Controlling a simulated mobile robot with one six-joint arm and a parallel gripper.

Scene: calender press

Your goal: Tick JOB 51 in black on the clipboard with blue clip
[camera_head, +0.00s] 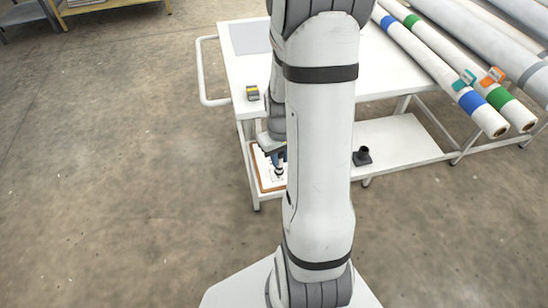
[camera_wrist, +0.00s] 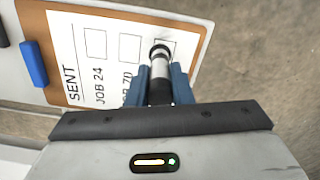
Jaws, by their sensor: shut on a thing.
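My gripper (camera_wrist: 158,86) is shut on a marker (camera_wrist: 160,66) with a black end and a pale band. In the wrist view the brown clipboard (camera_wrist: 29,20) has a blue clip (camera_wrist: 33,63) at its left. Its paper (camera_wrist: 75,50) reads SENT, JOB 24 and JOB 70, turned sideways, beside boxes. The boxes by JOB 24 (camera_wrist: 96,43) and JOB 70 (camera_wrist: 129,48) are empty. The marker's end overlaps a third box (camera_wrist: 172,46); its label is hidden, and I cannot tell whether they touch. In the head view the clipboard (camera_head: 258,170) lies low, partly behind my arm.
A white table (camera_head: 235,75) stands above a lower shelf (camera_head: 400,140). A yellow and black item (camera_head: 252,92) lies on top. A black holder (camera_head: 362,156) stands on the shelf. Long rolls (camera_head: 435,65) lie at right. A dark item (camera_wrist: 3,30) shows at the wrist view's left edge.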

